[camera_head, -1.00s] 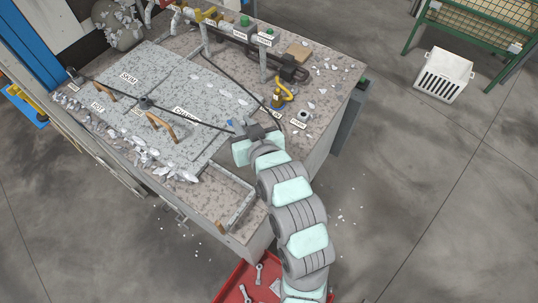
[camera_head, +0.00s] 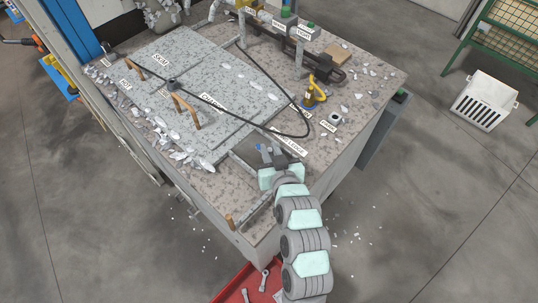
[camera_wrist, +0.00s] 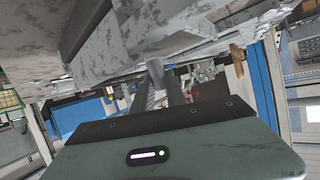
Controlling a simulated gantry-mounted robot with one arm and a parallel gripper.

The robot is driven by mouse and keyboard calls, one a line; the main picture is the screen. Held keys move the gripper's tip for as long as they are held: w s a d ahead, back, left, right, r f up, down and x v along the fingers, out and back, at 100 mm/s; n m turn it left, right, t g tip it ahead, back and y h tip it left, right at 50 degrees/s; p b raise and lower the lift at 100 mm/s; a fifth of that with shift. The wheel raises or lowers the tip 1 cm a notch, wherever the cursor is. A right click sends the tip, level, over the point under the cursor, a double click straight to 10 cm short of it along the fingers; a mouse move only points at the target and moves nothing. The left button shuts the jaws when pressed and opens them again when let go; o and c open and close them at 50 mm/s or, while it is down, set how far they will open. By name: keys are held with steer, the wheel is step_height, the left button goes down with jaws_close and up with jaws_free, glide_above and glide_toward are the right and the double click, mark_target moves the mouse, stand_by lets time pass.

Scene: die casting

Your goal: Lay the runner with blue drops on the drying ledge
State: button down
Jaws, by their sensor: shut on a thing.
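My gripper (camera_head: 268,155) is shut on a small grey piece, the runner, over the front right part of the worktop. A blue spot (camera_head: 258,147) shows at its tip; the rest of the runner is mostly hidden by the jaws. A label ending in "LEDGE" (camera_head: 291,145) lies just beyond the jaws. Beside it is a dark recessed strip with a pale rim (camera_head: 241,155), partly covered by my gripper. In the wrist view the two fingers (camera_wrist: 165,80) point up under a large grey mass; I cannot tell whether they touch it.
Speckled grey lids with brown handles (camera_head: 187,110) and jagged metal scraps (camera_head: 180,145) lie left. A black cable (camera_head: 270,85) loops across the top. A yellow hooked tool (camera_head: 316,92) stands right. A white slotted basket (camera_head: 485,100) is on the floor, a red tray (camera_head: 255,285) in front.

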steer(key=shift+f, duration=0.9)
steer(key=shift+f, duration=0.1)
steer(key=shift+f+b, duration=0.2)
steer(key=shift+b, duration=0.15)
steer(key=c, duration=1.3)
jaws_free()
steer(key=shift+r, duration=0.1)
steer(key=shift+c, duration=0.2)
